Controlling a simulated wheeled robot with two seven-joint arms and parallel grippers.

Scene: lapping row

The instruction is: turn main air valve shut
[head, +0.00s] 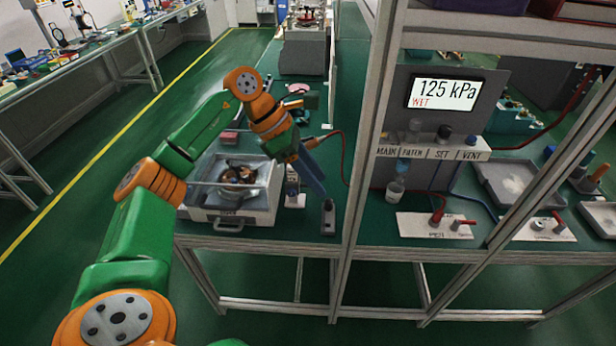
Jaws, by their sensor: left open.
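The main air valve is at the left end of the labelled strip (428,152), above the word MAIN; its small handle is too small and partly shaded to tell its position. The strip also reads FILTER, SET and VENT. The display (445,93) above reads 125 kPa, with WET in red. My left gripper (318,168) is open, left of the frame post and apart from the valve, above the bench beside the lapping machine. I see nothing between its fingers. My right gripper is not in view.
An upright grey frame post (366,130) stands between my left gripper and the valve panel. A lapping machine (232,190) stands under my left arm. A bottle (396,188) and a white plate with red fittings (434,226) sit below the strip. A red cable hangs near the post.

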